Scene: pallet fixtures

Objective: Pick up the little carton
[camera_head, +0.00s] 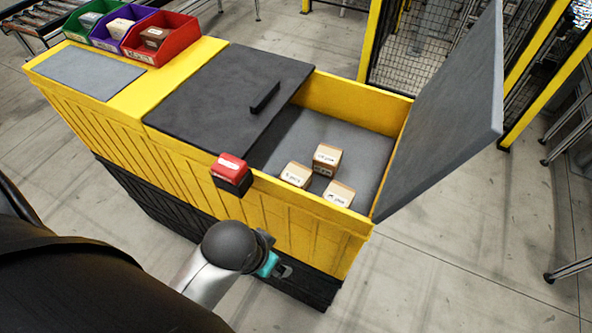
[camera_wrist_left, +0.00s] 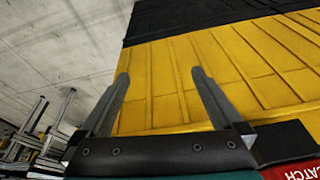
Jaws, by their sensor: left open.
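Three small tan cartons with white labels lie on the grey floor of the open right part of a yellow bin (camera_head: 300,195) in the head view: a left one (camera_head: 296,175), a back one (camera_head: 327,160) and a front one (camera_head: 339,194). They look alike in size, and I cannot tell which is the little one. My left gripper (camera_head: 278,268) is outside the bin, low by its front wall. In the left wrist view its fingers (camera_wrist_left: 160,76) are apart and empty, with the ribbed yellow wall beyond them. No carton shows there. My right gripper is not in view.
A dark lid with a handle (camera_head: 228,100) covers the bin's middle. A grey lid (camera_head: 445,110) stands raised at the right. A red-topped latch block (camera_head: 231,170) is on the front rim. Green, purple and red (camera_head: 163,38) trays stand at the far left end.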

